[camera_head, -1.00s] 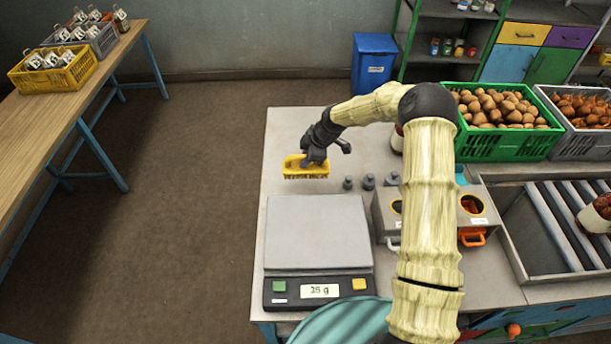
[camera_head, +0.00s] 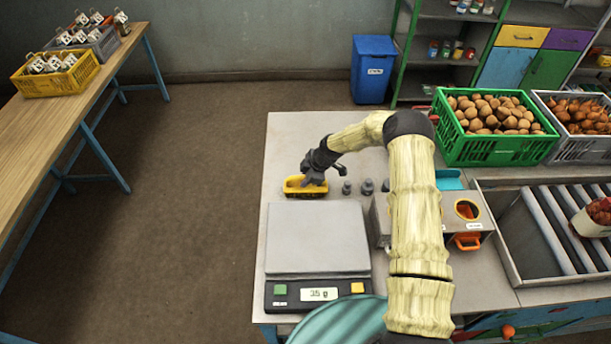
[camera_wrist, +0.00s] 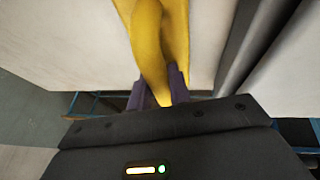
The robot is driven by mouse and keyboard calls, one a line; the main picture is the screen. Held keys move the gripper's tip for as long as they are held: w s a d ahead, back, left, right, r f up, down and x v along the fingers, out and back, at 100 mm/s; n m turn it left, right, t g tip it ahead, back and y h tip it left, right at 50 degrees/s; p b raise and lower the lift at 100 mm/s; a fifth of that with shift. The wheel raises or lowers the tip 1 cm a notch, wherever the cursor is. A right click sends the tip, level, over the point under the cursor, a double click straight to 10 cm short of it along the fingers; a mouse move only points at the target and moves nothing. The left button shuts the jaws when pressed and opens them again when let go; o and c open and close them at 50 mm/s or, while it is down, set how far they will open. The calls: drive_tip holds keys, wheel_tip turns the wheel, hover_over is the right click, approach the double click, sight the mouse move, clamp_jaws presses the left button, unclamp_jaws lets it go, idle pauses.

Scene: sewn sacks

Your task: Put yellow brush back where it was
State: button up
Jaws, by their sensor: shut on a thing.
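The yellow brush (camera_head: 296,185), with dark bristles underneath, is at the left part of the grey table, just behind the scale (camera_head: 317,240). My gripper (camera_head: 313,180) is shut on the brush from above. In the wrist view, my gripper's fingertips (camera_wrist: 160,88) close around the yellow body of the brush (camera_wrist: 155,40). In the head view the brush is low, close to the table top; I cannot tell whether its bristles touch it. My gripper hides part of the brush.
Small dark weights (camera_head: 367,187) stand right of the brush. A metal box with round holes (camera_head: 467,215) is farther right. A green crate of potatoes (camera_head: 490,152) stands at the back right. The table behind the brush (camera_head: 290,145) is clear.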

drive_tip(key=shift+f+b, duration=0.15)
drive_tip(key=shift+b, duration=0.15)
drive_tip(key=o, duration=0.9)
drive_tip(key=shift+r, duration=0.2)
drive_tip(key=shift+d+r, duration=0.1)
drive_tip(key=shift+d, duration=0.05)
drive_tip(key=b+v, duration=0.3)
drive_tip(key=v, duration=0.8)
drive_tip(key=shift+s+r+b, duration=0.1)
drive_tip(key=shift+r+b, duration=0.3)
